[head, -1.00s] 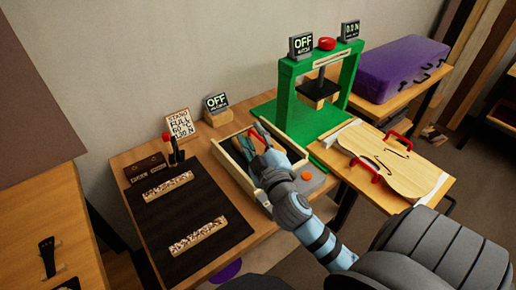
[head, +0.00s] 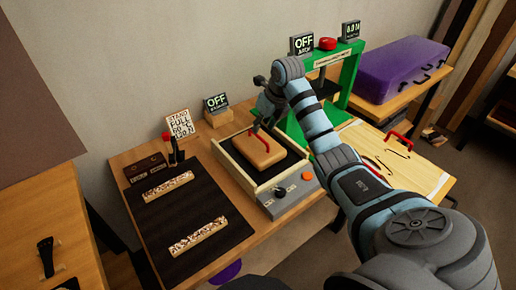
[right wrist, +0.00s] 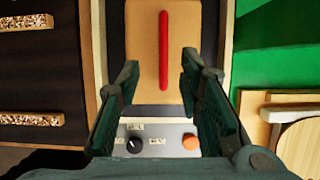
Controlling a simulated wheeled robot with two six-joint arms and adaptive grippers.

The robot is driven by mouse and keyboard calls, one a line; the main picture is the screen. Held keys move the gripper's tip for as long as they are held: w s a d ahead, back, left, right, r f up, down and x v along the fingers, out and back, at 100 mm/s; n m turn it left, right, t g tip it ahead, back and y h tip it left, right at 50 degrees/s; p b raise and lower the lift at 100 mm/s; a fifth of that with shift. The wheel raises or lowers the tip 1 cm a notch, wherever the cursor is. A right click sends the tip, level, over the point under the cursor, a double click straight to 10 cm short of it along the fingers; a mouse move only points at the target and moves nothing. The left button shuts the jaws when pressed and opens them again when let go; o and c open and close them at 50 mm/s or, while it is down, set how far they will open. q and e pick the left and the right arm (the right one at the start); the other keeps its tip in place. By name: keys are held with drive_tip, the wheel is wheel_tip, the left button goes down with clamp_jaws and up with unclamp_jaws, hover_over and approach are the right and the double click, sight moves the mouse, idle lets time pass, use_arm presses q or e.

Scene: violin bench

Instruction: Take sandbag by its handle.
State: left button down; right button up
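The sandbag (head: 253,154) is a tan block with a red handle (head: 261,140) on top. It lies on the dark bed of a wooden-framed heater box (head: 236,170). My right gripper (head: 265,108) is above the sandbag near its far end. In the right wrist view, this gripper (right wrist: 158,65) is open, with its two fingers apart. The red handle (right wrist: 164,50) shows upright in the picture between and beyond the fingertips, with nothing gripped. The sandbag (right wrist: 145,40) is partly cut off by the top edge there. My left gripper is not in view.
The heater panel (head: 290,194) has a black knob and an orange button. A green press (head: 349,70) stands close at the right, by a violin plate (head: 425,172) with red handles. A dark mat (head: 190,212) with speckled strips lies left. A small display (head: 216,103) reads OFF.

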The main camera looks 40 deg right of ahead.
sight(259, 136)
drive_tip(key=x, duration=0.6)
drive_tip(key=shift+d, duration=0.25)
clamp_jaws()
